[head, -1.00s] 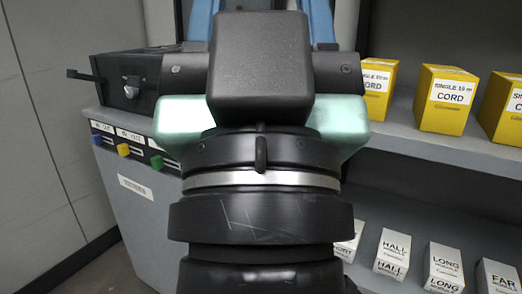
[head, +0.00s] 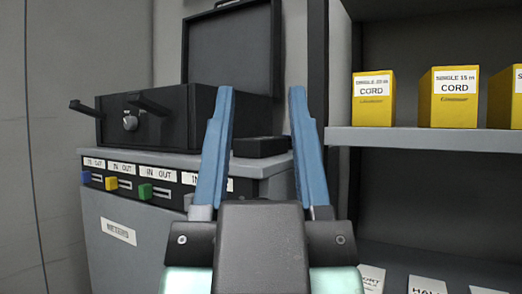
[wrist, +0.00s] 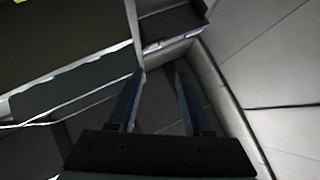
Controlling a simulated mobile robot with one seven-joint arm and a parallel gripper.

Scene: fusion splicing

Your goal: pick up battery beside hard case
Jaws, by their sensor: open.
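A small flat dark block (head: 260,146), which looks like the battery, lies on the grey cabinet top, seen between my gripper's fingers in the head view. The black hard case (head: 165,120), with a round latch and handles, sits to its left; a raised black lid panel (head: 232,52) stands behind. My gripper (head: 262,92) is open and empty, its two blue fingers pointing up in front of the block. How far the fingers are from the block I cannot tell. In the wrist view my gripper (wrist: 160,72) is also open, with no battery that I can make out.
The grey cabinet (head: 150,235) has a front row of coloured tabs and IN/OUT labels. At right, a shelf (head: 430,138) holds yellow cord boxes (head: 455,98), with white boxes (head: 428,285) below. A dark upright panel (head: 317,65) divides cabinet and shelf.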

